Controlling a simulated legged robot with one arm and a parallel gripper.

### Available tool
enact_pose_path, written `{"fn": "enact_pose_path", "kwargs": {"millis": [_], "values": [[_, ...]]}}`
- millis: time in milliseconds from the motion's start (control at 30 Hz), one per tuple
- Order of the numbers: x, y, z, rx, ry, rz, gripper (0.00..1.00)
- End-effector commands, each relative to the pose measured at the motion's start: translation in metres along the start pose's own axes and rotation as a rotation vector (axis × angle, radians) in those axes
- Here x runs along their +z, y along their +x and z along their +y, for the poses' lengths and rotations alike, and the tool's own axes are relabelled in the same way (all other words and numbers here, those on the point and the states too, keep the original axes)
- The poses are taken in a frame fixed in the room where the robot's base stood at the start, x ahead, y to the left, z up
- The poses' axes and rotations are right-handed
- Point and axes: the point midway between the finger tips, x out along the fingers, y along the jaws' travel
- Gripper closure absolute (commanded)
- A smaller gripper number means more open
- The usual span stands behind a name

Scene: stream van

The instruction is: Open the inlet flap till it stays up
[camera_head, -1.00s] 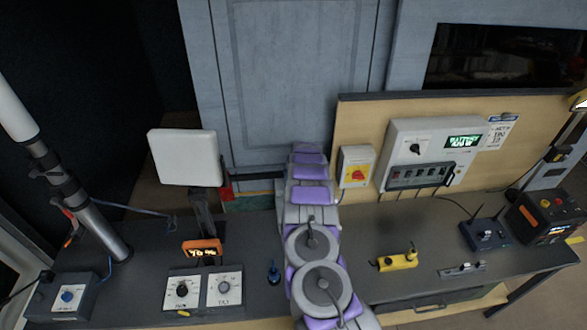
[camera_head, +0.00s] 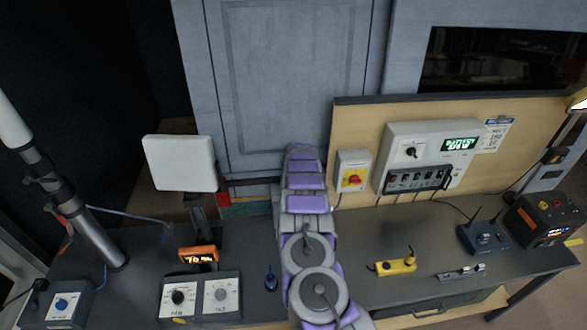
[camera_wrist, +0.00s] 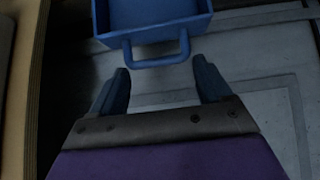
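A blue box-like piece (camera_wrist: 150,16) with a loop handle (camera_wrist: 157,62) shows at the top of the wrist view. It may be the inlet flap, but I cannot tell for sure. My gripper (camera_wrist: 161,76) is open and empty, with its two dark blue fingers apart. The handle's loop lies just ahead of the fingertips, roughly centred between them. Whether the fingers touch it is unclear. In the head view my arm reaches away over the desk toward the grey wall. It hides my gripper and the blue piece there.
A white flat panel (camera_head: 180,163) stands left of my arm. A yellow-and-red switch box (camera_head: 352,171) and a grey battery panel (camera_head: 431,157) are on the board to the right. Dials (camera_head: 200,297), a small yellow device (camera_head: 396,266) and a router (camera_head: 482,237) sit on the dark desk.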

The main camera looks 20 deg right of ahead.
Motion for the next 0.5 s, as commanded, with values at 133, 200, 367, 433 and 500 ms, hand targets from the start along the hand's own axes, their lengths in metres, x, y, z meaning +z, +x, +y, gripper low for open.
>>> {"fn": "enact_pose_path", "kwargs": {"millis": [133, 200, 367, 433, 500], "values": [[0.0054, 0.0003, 0.0009, 0.0, 0.0, -0.01, 0.14], [0.0074, 0.0, 0.0012, -0.001, 0.001, -0.013, 0.14], [0.009, -0.001, 0.0014, -0.001, 0.001, -0.016, 0.14], [0.0091, -0.0027, 0.0017, 0.0, 0.001, -0.017, 0.14], [0.0083, -0.0064, 0.002, 0.001, 0.002, -0.017, 0.14]]}}
